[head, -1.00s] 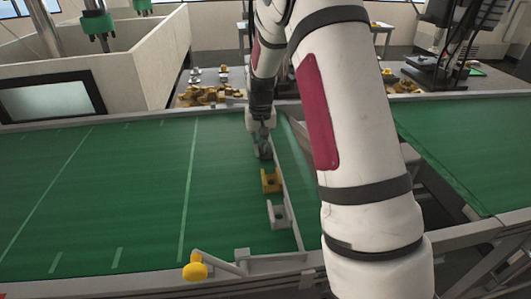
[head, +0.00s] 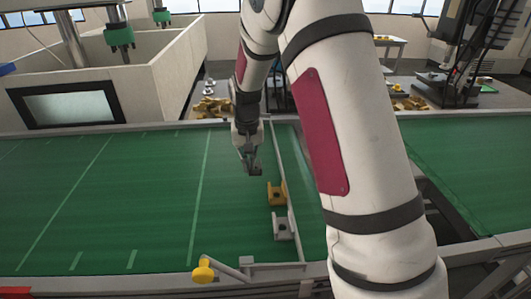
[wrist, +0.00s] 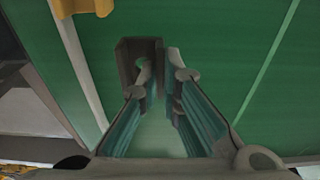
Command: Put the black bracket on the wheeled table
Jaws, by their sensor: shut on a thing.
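The black bracket (wrist: 135,62) is between the fingertips of my gripper (wrist: 160,72) in the wrist view, with a hole visible in its side. In the head view my gripper (head: 249,160) points down, shut on the bracket (head: 255,171), over the green conveyor belt (head: 150,190) just left of the grey guide rail. The bracket appears a little above the belt; the exact gap is hard to tell. I cannot make out for certain which surface is the wheeled table.
A yellow bracket (head: 277,195) and a grey bracket (head: 284,227) stand along the guide rail (head: 291,190), nearer the camera. A yellow knob (head: 203,270) sits at the belt's front edge. Behind the belt are a tank enclosure (head: 170,75) and surfaces with brown parts (head: 212,106). The left belt is clear.

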